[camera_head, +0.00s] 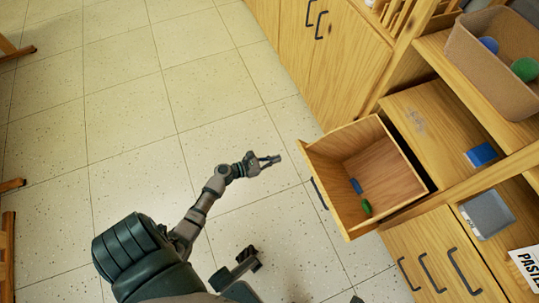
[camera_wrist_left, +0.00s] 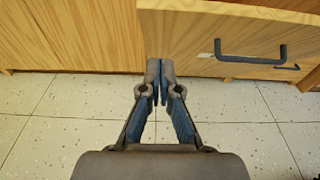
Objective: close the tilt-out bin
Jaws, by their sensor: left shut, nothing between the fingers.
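The wooden tilt-out bin (camera_head: 334,164) stands open from the cabinet at the right in the head view, with a blue item (camera_head: 356,186) and a green item (camera_head: 366,207) inside it. Its dark handle (camera_head: 319,193) is on the front. In the left wrist view a wooden front panel (camera_wrist_left: 220,40) with a dark bar handle (camera_wrist_left: 250,54) shows at the upper right. My left gripper (camera_head: 274,160) is shut and empty, to the left of the bin and apart from it in the head view. My right gripper is not seen.
Wooden cabinet doors (camera_head: 340,60) rise at the top. A tan basket (camera_head: 470,55) with blue and green items sits on a shelf. A blue block (camera_head: 480,155) and a grey tray (camera_head: 487,214) lie on the cabinet. The tiled floor (camera_head: 120,100) at left is mostly clear.

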